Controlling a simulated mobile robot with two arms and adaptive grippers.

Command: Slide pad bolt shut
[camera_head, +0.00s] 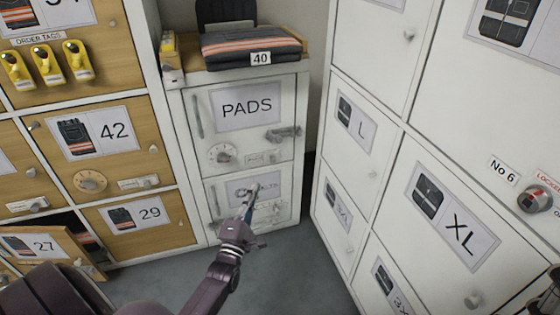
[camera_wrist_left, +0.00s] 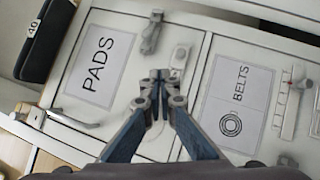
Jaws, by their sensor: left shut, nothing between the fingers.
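The white PADS door (camera_head: 270,92) is in the middle of the head view, and its label also shows in the left wrist view (camera_wrist_left: 98,65). The small pad bolt (camera_head: 253,158) sits low on this door, right of the round dial (camera_head: 222,153). In the left wrist view the bolt (camera_wrist_left: 180,56) lies just beyond my fingertips; I cannot tell how far it is slid. My left gripper (camera_head: 252,192) is shut and empty, and in the head view it overlaps the BELTS door below. In the left wrist view its fingertips (camera_wrist_left: 160,76) hide part of the PADS door.
A lever latch (camera_head: 283,133) sticks out above the bolt. The BELTS door (camera_head: 285,190) has its own bolt fitting (camera_head: 268,210). Wooden lockers (camera_head: 150,215) stand left, with door 27 (camera_head: 48,245) ajar. White lockers (camera_head: 385,165) stand right. Grey floor (camera_head: 290,275) is clear between.

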